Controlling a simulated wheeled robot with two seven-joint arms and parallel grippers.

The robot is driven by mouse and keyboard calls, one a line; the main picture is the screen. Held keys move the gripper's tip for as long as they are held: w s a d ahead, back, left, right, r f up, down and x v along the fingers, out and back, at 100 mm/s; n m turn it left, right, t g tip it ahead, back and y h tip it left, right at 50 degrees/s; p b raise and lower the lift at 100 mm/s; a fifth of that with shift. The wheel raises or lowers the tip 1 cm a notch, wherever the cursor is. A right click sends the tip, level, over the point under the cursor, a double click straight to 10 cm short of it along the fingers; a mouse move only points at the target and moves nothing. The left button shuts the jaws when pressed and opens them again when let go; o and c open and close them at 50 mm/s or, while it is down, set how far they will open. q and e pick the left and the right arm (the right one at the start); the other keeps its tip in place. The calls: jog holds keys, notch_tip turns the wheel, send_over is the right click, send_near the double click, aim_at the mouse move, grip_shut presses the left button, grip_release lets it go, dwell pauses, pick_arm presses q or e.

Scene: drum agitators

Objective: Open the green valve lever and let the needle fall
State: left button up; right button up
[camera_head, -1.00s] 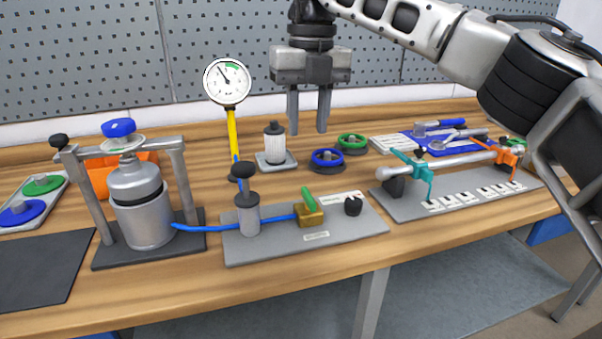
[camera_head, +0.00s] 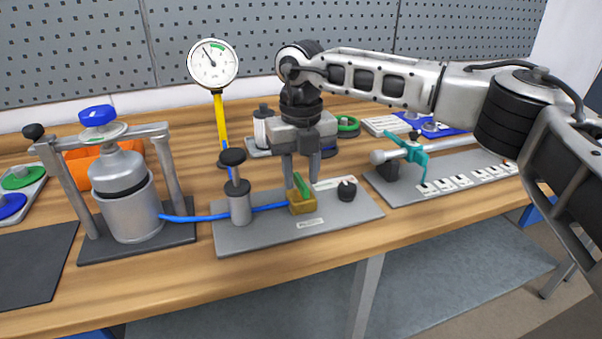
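The green valve lever (camera_head: 302,186) sits on a small brass valve block (camera_head: 302,208) on a grey plate (camera_head: 345,215). It slants up to the left from the block. My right gripper (camera_head: 301,179) points down over the valve, its two fingers apart. The lever shows between the fingertips; I cannot tell whether they touch it. A round white gauge (camera_head: 213,63) on a yellow stem stands behind the plate; its dark needle points up and left, beside a green band at the top. My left gripper is not in view.
A blue hose (camera_head: 185,217) links a metal canister (camera_head: 130,205) in a frame to a pump cylinder (camera_head: 239,205) on the plate. A black knob (camera_head: 347,189) stands right of the valve. A rack with a teal clamp (camera_head: 412,157) lies farther right.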

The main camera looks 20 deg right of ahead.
jog(key=shift+f, duration=0.45)
grip_shut()
